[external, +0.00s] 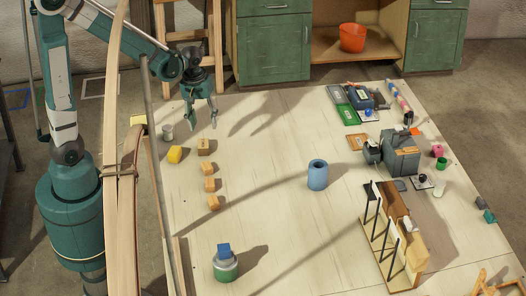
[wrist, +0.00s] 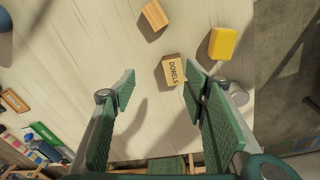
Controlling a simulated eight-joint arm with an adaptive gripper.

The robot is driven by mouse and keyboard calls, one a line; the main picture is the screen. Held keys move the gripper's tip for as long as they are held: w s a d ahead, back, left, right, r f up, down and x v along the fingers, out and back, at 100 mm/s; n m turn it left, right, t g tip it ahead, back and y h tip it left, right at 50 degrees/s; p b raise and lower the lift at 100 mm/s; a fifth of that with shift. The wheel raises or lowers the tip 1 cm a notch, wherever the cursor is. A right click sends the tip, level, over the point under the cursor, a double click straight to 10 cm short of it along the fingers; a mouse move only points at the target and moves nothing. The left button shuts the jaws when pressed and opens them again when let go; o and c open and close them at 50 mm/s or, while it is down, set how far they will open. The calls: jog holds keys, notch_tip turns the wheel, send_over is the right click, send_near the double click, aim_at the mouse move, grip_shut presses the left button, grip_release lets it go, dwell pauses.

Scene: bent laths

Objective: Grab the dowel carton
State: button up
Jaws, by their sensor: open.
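The dowel carton is a small tan box with "DOWELS" printed on it in the wrist view (wrist: 173,70), just past the fingertips and closer to the right finger. In the external view it appears to be the box of the row nearest my gripper (external: 204,146), standing on the pale table. My gripper (external: 201,121) is above the table, beyond the carton, with its fingers pointing down. In the wrist view its two green fingers (wrist: 160,78) are wide apart with nothing between them. The right fingertip partly overlaps the carton's edge in that view.
A yellow block (external: 175,154) stands left of the carton, with a grey cup (external: 168,132) close by. Several similar tan boxes (external: 209,169) continue the row towards the camera. A blue cylinder (external: 317,174) stands mid-table. Bent laths (external: 122,190) rise along the left. Table around the blue cylinder is clear.

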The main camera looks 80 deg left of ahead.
aim_at(203, 143)
jog(key=a+f+n, duration=0.1)
jog(key=f, duration=0.1)
jog(key=a+f+n, duration=0.1)
jog(key=a+f, duration=0.1)
jog(key=a+f+n+g+b, duration=0.1)
jog(key=a+f, duration=0.1)
jog(key=f, duration=0.1)
jog(key=shift+w, duration=0.1)
jog(key=shift+f, duration=0.2)
jog(key=shift+f, duration=1.15)
jog(key=shift+s+a+f+b, duration=0.1)
jog(key=shift+s+f+b, duration=0.05)
jog(key=shift+f, duration=1.15)
jog(key=shift+s+f+b, duration=0.1)
jog(key=shift+f+b, duration=0.05)
jog(key=shift+f, duration=1.15)
jog(key=c, duration=1)
